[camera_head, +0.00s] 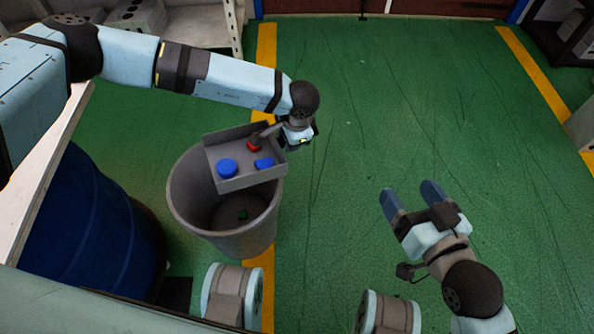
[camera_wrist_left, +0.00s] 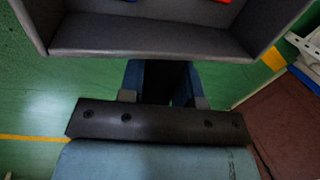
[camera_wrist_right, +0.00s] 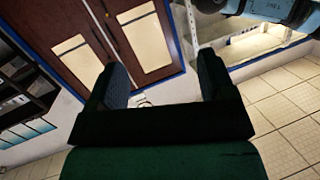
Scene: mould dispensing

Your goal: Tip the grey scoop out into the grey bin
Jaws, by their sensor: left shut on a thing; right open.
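The grey scoop (camera_head: 238,183) is held over the grey bin (camera_head: 188,216) in the head view. Blue pieces (camera_head: 227,168) and a red piece (camera_head: 254,147) lie in the scoop. My left gripper (camera_head: 295,138) is shut at the scoop's far right side; its fingers are mostly hidden in the head view. The left wrist view shows the scoop wall (camera_wrist_left: 150,38) just beyond my left fingers. My right gripper (camera_head: 414,195) is open and empty, well to the right of the bin.
A blue drum (camera_head: 85,225) stands left of the bin, beside a pale table edge (camera_head: 40,170). Green floor (camera_head: 370,100) with yellow lines is clear to the right. Brown doors (camera_wrist_right: 120,40) show in the right wrist view.

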